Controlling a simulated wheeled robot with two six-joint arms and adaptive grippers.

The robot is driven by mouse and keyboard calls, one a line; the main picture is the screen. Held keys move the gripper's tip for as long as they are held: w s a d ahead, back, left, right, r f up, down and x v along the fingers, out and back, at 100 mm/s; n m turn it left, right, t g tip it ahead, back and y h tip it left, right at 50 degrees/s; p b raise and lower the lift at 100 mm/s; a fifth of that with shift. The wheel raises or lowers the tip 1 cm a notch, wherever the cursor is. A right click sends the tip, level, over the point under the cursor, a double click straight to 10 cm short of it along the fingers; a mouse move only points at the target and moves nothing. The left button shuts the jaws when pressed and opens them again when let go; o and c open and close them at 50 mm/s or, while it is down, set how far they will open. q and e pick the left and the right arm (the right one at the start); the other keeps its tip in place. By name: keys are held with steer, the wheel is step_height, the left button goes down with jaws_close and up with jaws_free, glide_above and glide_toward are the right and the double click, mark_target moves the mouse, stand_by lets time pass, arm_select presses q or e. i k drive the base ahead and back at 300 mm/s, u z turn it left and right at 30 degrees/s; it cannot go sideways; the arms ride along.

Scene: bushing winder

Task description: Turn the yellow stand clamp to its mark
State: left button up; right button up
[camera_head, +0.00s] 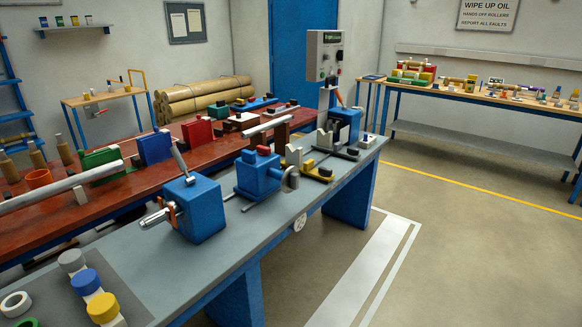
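On the grey bench (262,228), a small piece with yellow parts (309,164) sits beyond the middle blue machine block, beside a light grey upright block (294,154). It looks like the yellow stand clamp, but it is too small to make out its handle or any mark. A short yellow cylinder (102,308) stands at the bench's near left end. A grey disc (290,179) on the middle blue block (258,172) partly covers the area in front of the yellow piece. Neither of my grippers shows in this view.
A blue block with a metal spindle (205,208) stands nearer on the bench. A control box (325,56) rises at its far end. A red table (60,215) with several coloured blocks lies behind. The floor (460,250) to the right is clear.

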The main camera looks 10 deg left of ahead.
mark_target(324, 172)
steer(key=z, duration=0.55)
steer(key=k, duration=0.6)
steer(key=z, duration=0.8)
steer(key=i, duration=3.8)
steer(key=u, duration=0.35)
steer(key=i, duration=1.15)
steer(key=u, duration=1.25)
steer(key=i, duration=0.9)
steer(key=u, duration=0.95)
